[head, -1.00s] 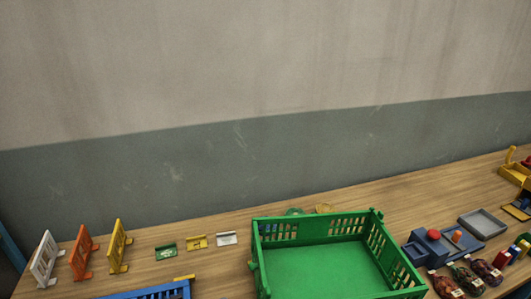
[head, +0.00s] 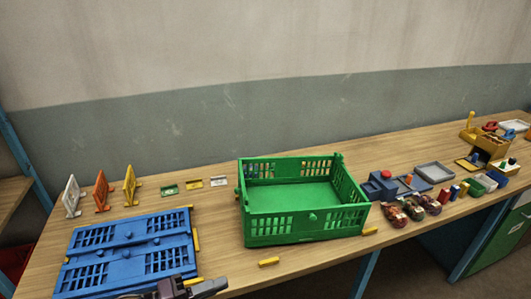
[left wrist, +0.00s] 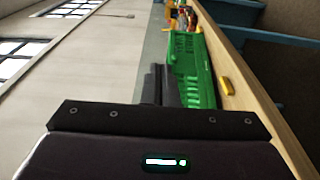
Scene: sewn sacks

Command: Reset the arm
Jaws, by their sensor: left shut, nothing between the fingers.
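My left gripper (head: 188,290) shows at the bottom edge of the head view, in front of the blue folded crate, with only its front part in the picture. In the left wrist view its dark fingers (left wrist: 161,85) are closed together with nothing between them. The green crate (left wrist: 193,65) lies beyond the fingers there. My right gripper is not in view.
A green crate (head: 300,228) stands open and empty mid-bench. A blue folded crate (head: 128,240) lies left of it. White, orange and yellow panels (head: 130,186) stand at the back left. Netted sacks (head: 414,210) and small bins (head: 478,184) are at right. Yellow pieces (head: 268,262) lie near the front edge.

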